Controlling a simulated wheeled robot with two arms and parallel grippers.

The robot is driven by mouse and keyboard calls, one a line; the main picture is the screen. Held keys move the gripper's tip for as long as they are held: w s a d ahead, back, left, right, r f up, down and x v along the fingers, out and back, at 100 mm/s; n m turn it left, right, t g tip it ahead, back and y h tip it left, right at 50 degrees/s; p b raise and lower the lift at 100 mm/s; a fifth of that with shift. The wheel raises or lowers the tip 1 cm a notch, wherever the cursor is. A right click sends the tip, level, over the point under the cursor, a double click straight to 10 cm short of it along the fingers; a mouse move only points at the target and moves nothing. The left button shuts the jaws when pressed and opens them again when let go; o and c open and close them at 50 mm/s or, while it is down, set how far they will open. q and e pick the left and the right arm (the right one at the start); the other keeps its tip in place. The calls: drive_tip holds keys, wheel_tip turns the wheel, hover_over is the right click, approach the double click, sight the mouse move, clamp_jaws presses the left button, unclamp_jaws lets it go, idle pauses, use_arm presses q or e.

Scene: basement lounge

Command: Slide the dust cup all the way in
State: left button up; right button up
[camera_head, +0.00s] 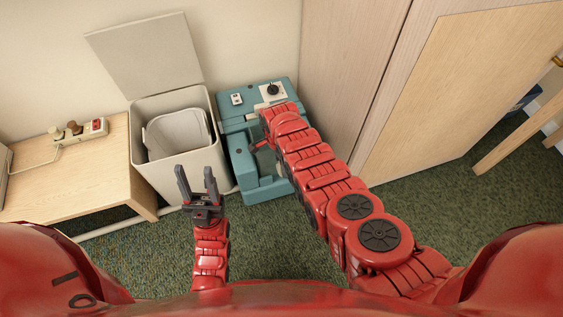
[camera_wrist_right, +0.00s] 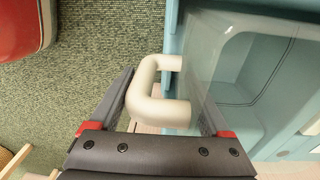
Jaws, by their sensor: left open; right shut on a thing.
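The teal machine (camera_head: 226,101) stands on the carpet against the wall, right of the bin. In the right wrist view its pale blue housing (camera_wrist_right: 288,70) fills the right side. The clear dust cup (camera_wrist_right: 207,50) shows there, with a cream bent handle (camera_wrist_right: 150,72). My right gripper (camera_wrist_right: 160,98) is shut on this handle, one finger on each side. How deep the cup sits in the housing I cannot tell. My left gripper (camera_head: 197,178) is open and empty, in front of the bin.
A light grey bin (camera_head: 150,172) with a raised lid (camera_head: 150,55) stands left of the machine. A wooden cabinet (camera_head: 460,80) stands at the right. Green carpet (camera_head: 275,240) is clear in front.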

drive_tip(key=shift+f+b, duration=0.45)
drive_tip(key=shift+f, duration=0.15)
idle(0.3)
drive_tip(key=o, duration=1.3)
drive_tip(key=shift+r, duration=0.1)
